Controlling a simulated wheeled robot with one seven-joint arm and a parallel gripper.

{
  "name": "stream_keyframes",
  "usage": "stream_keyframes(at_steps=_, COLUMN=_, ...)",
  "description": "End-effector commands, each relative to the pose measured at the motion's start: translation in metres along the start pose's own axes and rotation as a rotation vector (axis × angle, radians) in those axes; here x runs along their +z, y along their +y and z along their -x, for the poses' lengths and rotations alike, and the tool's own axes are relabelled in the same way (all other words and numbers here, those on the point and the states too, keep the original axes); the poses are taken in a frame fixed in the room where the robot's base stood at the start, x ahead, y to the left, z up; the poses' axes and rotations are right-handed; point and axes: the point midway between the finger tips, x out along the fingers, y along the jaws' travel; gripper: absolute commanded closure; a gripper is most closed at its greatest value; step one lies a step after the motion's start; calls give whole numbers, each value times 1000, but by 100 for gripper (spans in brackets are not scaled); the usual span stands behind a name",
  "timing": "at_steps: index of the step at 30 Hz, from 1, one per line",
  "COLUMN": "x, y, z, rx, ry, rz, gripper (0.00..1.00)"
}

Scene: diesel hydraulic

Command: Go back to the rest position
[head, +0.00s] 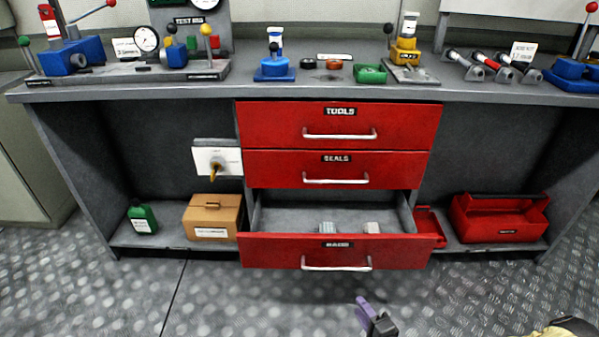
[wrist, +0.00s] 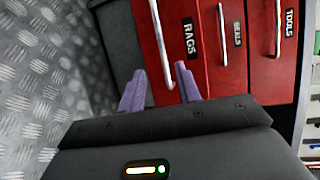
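My gripper (head: 370,315) shows at the bottom of the head view, in front of and below the open bottom drawer (head: 400,252). In the wrist view my gripper (wrist: 160,85) has its two purple fingers spread apart with nothing held. The handle (wrist: 160,55) of the RAGS drawer (wrist: 188,15) appears between them in the picture. In the head view the handle (head: 336,268) and the fingers look apart. The drawer is pulled out, with two small pale items inside.
The TOOLS drawer (head: 400,120) and SEALS drawer (head: 400,168) are shut. A red toolbox (head: 500,222), a brown box (head: 212,217) and a green bottle (head: 142,217) sit on the low shelf. The workbench top (head: 330,88) holds several tools. The metal floor (head: 250,305) before the drawers is clear.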

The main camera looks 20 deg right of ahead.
Motion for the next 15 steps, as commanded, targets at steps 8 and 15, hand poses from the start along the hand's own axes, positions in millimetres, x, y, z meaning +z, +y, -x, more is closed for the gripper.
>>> stream_keyframes(at_steps=8, x=8, y=10, z=-4, rx=128, ry=-103, rz=110, gripper=66)
stream_keyframes(at_steps=15, x=14, y=27, z=-3, rx=424, ry=-326, rz=388, gripper=66)
